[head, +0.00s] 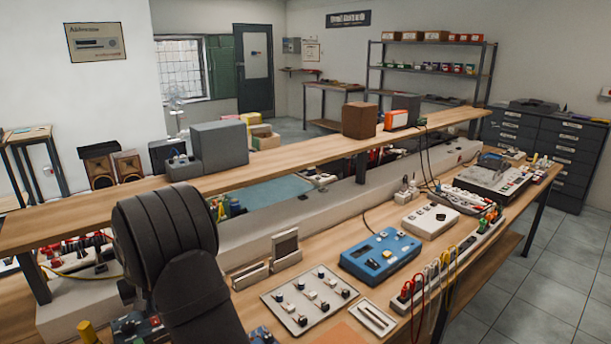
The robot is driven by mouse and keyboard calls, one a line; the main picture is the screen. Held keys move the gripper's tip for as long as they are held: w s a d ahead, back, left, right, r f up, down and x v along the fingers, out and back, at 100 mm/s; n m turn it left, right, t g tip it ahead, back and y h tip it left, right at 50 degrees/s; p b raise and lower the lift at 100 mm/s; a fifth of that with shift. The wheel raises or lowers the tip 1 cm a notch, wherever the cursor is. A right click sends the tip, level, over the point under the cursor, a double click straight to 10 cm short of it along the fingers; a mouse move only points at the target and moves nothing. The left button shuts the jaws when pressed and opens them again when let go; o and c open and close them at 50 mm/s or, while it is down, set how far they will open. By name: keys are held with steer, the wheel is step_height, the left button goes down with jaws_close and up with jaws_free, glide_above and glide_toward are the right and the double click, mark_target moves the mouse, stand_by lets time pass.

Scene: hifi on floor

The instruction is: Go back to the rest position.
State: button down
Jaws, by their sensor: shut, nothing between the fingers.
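My gripper is not in view. Dark links of my arm rise at the lower left, in front of the wooden workbench (340,226), and hide part of it and of the raised shelf (275,172). No object of the task shows apart from my arm. I cannot tell from this view where the gripper is.
On the bench are a blue instrument (380,256), a panel with knobs (308,300), a white box (430,220) and a power strip with cables (447,265). A grey box (220,147) and a brown box (359,120) stand on the raised shelf. Tiled floor (545,280) is clear at right.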

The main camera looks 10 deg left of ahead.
step_height(320, 180, down, 2)
steer(key=shift+r, duration=0.1)
stand_by(0.4)
steer(key=shift+r, duration=4.2)
steer(key=s+d+r+m+t, duration=0.3)
steer(key=s+r, duration=0.8)
steer(key=r, duration=0.2)
steer(key=shift+s+d+r, duration=0.25)
steer(key=shift+r, duration=0.05)
